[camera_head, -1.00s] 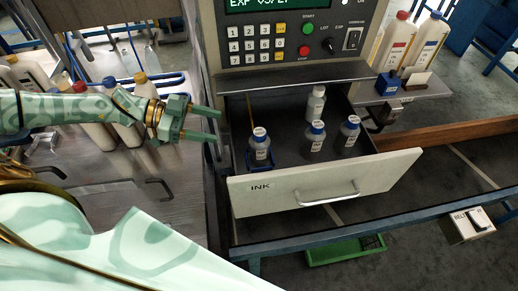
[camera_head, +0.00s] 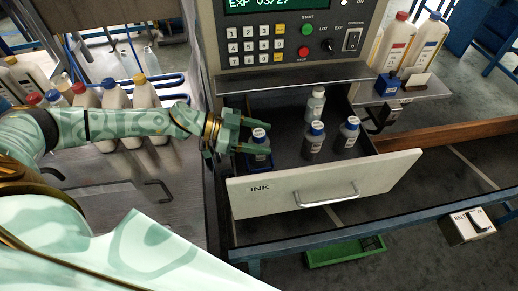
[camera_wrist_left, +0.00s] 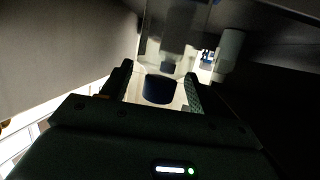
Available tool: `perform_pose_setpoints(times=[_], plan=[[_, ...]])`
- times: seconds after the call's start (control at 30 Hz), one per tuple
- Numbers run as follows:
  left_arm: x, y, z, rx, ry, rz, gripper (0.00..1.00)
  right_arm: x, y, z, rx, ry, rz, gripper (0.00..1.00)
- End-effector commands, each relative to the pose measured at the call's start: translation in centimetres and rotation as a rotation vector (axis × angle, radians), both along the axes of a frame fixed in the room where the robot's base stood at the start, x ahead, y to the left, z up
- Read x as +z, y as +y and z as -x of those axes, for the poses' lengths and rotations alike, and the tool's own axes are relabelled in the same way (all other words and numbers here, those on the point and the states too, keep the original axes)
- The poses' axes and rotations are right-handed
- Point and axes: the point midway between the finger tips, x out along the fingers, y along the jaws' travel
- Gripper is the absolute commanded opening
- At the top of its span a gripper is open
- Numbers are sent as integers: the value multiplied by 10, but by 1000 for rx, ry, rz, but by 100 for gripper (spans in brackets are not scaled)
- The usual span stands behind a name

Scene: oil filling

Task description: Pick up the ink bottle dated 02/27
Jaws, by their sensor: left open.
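An open grey drawer marked INK (camera_head: 240,200) holds several small ink bottles. The left bottle (camera_head: 259,157) has a pale label on top; my left gripper partly hides it. Others are a middle blue-capped bottle (camera_head: 313,145), a right blue-capped bottle (camera_head: 347,138) and a back pale-capped bottle (camera_head: 315,106). Their dates are too small to read. My left gripper (camera_head: 264,139) is open, its fingers at the left bottle's top. In the left wrist view, a dark blue form (camera_wrist_left: 158,89) lies between the open fingers. Contact cannot be told. My right gripper is out of view.
A control panel (camera_head: 290,35) with a green display partly reading EXP 03/27 stands behind the drawer. A metal ledge (camera_head: 295,77) overhangs its back. Large white bottles (camera_head: 143,95) stand on the left table. A green tray (camera_head: 345,252) lies below.

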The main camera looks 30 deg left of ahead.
Motion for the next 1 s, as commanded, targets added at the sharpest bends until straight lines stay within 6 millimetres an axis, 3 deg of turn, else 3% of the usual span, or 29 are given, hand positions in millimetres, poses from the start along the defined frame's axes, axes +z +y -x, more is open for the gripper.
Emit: perform_pose_setpoints(times=[0.07, 0.27, 0.73, 0.87, 1.0], plan=[[0, 0, 0, 0, 0, 0, 57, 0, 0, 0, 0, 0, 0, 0], [0, 0, 1, 0, 1, 0, 2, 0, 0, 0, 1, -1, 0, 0], [0, 1, 2, 0, 5, -4, 0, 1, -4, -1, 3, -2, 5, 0], [22, 1, 2, -1, 1, -4, 0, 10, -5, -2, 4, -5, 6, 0], [57, 1, 1, -1, -3, -3, 0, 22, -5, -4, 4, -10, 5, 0]])
